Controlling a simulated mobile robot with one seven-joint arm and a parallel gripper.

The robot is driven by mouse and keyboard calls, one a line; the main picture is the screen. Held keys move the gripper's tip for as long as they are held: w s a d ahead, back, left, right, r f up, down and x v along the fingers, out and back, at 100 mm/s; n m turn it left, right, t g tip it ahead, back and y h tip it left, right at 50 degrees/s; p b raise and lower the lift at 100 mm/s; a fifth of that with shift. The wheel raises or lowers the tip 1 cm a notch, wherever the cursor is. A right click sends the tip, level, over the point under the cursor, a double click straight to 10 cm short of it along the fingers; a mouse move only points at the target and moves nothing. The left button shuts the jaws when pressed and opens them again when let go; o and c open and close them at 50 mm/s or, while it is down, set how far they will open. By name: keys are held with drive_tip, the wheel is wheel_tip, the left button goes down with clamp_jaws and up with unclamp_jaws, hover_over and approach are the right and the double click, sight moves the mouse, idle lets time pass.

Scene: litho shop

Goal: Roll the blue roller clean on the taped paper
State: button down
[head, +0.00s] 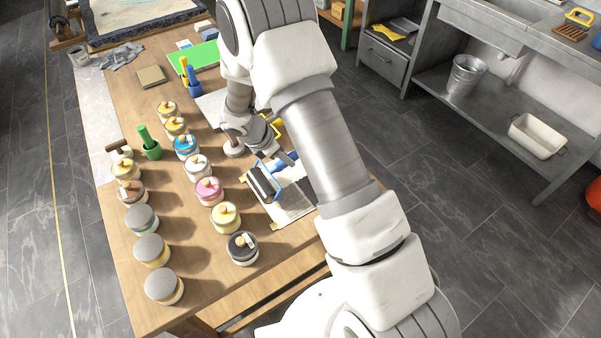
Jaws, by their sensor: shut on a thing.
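The blue roller (264,184) has a blue frame and a dark cylinder. It is over the left part of the taped paper (294,211); I cannot tell whether the cylinder touches it. The paper lies near the table's right edge, with yellowish tape (276,226) at a corner. My gripper (287,160) is shut on the roller's blue handle, at the cylinder's upper right. My arm hides the right part of the paper, and any ink marks under the roller are hidden.
Several ink tins, among them a black one (242,247) and a yellow one (226,217), stand close to the paper's left. A green roller (150,143) and a green sheet (194,60) are farther off. A steel bench (493,90) stands across the floor at right.

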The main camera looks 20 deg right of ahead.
drive_tip(key=shift+f+b, duration=0.5)
drive_tip(key=shift+f, duration=0.2)
drive_tip(key=shift+r, duration=0.1)
